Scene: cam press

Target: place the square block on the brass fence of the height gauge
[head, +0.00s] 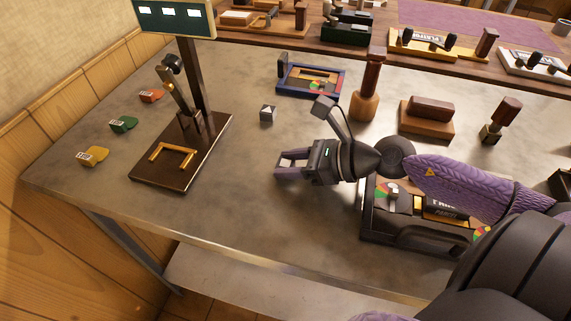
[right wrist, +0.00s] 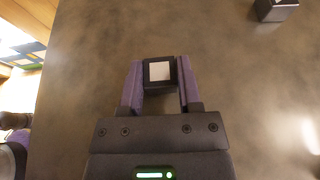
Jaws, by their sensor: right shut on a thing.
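The height gauge (head: 194,120) stands at the left of the metal table, with a dark base plate, an upright column and a lever. Its brass fence (head: 165,151) is an angular, open-sided frame on the base; I see no block inside it. My right gripper (head: 286,166) is to the right of the gauge, apart from it. In the right wrist view it is shut on a dark block with a white square on top (right wrist: 159,71), held between the fingertips. In the head view the block is hard to make out. My left gripper is not in view.
A block with a white triangle (head: 267,113) stands behind my gripper; a dark block also shows in the right wrist view (right wrist: 275,9). The table between gripper and gauge is clear.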

